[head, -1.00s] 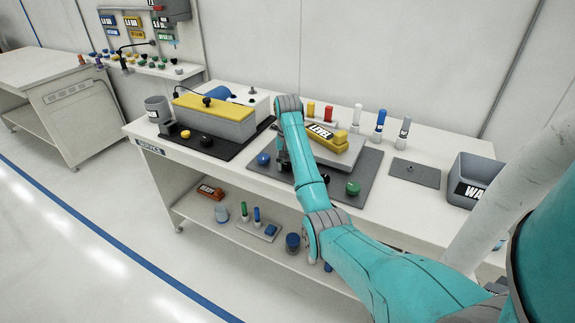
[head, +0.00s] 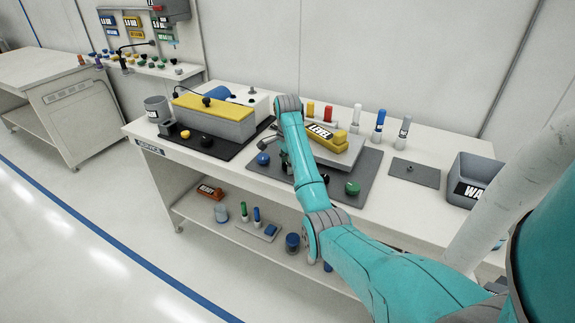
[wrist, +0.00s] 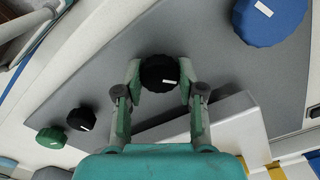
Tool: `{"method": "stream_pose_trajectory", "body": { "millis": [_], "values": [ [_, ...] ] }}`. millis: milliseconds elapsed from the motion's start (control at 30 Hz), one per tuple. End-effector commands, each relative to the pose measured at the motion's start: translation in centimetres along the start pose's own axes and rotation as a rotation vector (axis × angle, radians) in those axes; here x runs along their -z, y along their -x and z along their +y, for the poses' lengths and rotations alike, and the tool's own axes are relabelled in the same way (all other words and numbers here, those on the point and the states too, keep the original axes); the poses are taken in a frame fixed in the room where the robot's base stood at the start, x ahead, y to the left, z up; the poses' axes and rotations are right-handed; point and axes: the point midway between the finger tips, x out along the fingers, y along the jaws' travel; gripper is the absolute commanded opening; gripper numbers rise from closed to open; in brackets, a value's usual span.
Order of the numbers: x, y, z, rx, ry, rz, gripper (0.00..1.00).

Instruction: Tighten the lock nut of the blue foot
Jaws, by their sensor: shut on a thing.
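The blue foot (head: 263,158) is a round knob with a white mark at the left of the grey plate (head: 372,163). It also shows at the top right of the wrist view (wrist: 270,15). A smaller black lock nut (wrist: 159,75) with a white mark is beside it, apart from it. My gripper (wrist: 158,82) is shut on this black nut, one finger on each side. In the head view my arm partly hides the gripper and nut.
A green foot (wrist: 50,138) and another black nut (wrist: 80,120) are on the same plate. A yellow block marked LEVEL (head: 328,137) lies on a grey block beside my arm. Colored bottles stand behind; a grey bin (head: 478,180) is at the right.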

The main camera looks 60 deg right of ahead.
Motion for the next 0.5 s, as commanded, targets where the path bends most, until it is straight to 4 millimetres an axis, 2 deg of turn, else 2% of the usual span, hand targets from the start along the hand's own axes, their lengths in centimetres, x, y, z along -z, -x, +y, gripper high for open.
{"method": "stream_pose_trajectory", "body": {
  "millis": [500],
  "values": [
    [-0.33, 0.11, -0.26, 0.006, -0.463, -0.004, 0.04]
  ]
}}
